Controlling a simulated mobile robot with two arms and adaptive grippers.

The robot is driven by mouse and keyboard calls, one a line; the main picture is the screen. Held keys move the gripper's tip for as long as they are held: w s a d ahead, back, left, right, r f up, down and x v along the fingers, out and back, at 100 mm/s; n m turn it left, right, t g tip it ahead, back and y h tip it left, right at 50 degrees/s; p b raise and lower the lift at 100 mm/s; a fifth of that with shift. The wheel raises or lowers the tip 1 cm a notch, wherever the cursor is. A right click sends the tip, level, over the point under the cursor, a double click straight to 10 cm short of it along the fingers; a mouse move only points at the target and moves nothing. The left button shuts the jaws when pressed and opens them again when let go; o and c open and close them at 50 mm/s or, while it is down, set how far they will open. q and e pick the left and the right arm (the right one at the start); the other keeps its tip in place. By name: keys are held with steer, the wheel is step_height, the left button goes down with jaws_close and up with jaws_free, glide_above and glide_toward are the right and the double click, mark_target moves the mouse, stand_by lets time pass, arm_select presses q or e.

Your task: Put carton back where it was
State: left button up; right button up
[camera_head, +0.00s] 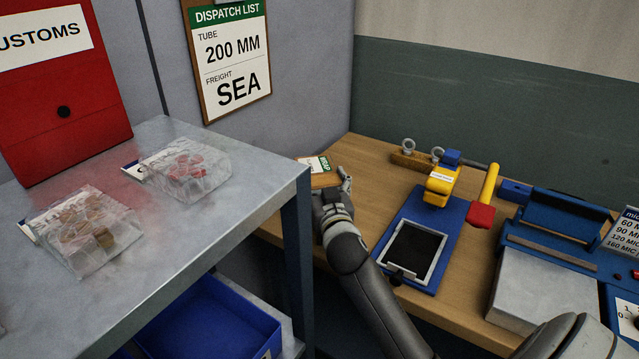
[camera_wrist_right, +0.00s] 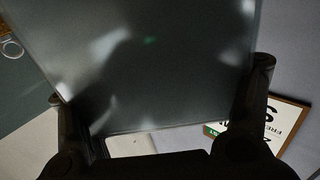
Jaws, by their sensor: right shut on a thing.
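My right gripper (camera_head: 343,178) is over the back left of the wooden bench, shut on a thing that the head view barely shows. In the right wrist view a large, smooth grey flat face (camera_wrist_right: 150,65) fills the space between the two fingers (camera_wrist_right: 165,125). It is too close to read any marking, so I cannot tell for sure that it is the carton. A brown piece with a green and white label reading WRAP (camera_head: 317,165) shows just left of the gripper, partly hidden by it. My left gripper is not in view.
A blue bin (camera_head: 205,320) is below. A blue press with a yellow head (camera_head: 440,188) and a blue sealer (camera_head: 560,225) stand right on the bench.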

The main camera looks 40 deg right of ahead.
stand_by(0.3)
steer(key=o, duration=1.2)
steer(key=shift+f, duration=0.25)
steer(key=o, duration=0.4)
steer(key=shift+r, duration=0.1)
steer(key=shift+o, duration=0.2)
steer(key=shift+r, duration=0.2)
steer(key=shift+s+a+f, duration=0.15)
steer(key=shift+s+a, duration=0.05)
steer(key=shift+s, duration=0.15)
steer(key=b+v, duration=0.1)
steer(key=v, duration=1)
steer(key=shift+s, duration=0.2)
